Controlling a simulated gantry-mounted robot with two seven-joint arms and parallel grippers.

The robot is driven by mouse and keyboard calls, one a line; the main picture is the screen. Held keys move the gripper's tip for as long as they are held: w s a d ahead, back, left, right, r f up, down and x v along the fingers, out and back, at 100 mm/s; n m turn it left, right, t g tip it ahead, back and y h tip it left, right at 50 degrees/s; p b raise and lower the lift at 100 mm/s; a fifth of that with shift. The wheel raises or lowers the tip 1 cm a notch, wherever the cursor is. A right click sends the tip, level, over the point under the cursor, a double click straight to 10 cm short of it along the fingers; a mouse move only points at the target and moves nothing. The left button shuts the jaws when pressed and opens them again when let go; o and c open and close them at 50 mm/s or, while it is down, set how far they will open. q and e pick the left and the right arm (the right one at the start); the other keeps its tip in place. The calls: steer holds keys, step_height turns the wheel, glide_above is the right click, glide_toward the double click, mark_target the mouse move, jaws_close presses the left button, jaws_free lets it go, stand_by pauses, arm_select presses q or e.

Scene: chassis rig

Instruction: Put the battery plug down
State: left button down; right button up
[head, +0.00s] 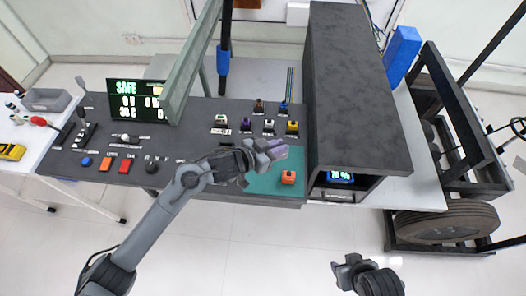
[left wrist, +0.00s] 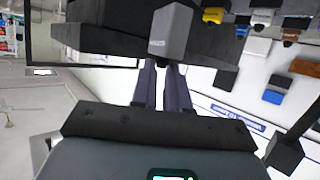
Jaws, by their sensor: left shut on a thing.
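My left gripper (head: 270,150) is over the front of the dark console, above the teal mat (head: 262,184). It is shut on a grey block, the battery plug (left wrist: 172,32), which shows at the fingertips in the left wrist view. In the head view the plug is hard to tell from the pale fingers. It appears held above the surface, though the exact height is unclear. My right gripper (head: 345,265) is low at the right over the floor, away from the console, and its jaws are too small to read.
Buttons and a screen (head: 137,101) are at left.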

arm_select(q)
steer(key=w+a+f, duration=0.1)
steer(key=f, duration=0.1)
steer(key=w+a+f+b, duration=0.1)
steer(key=w+a+f, duration=0.2)
steer(key=f, duration=0.2)
steer(key=shift+w+a+b, duration=0.15)
steer(key=shift+a+b, duration=0.2)
steer(key=shift+a, duration=0.05)
steer(key=shift+f, duration=0.45)
steer(key=shift+f, duration=0.15)
steer(key=c, duration=1.1)
jaws_free()
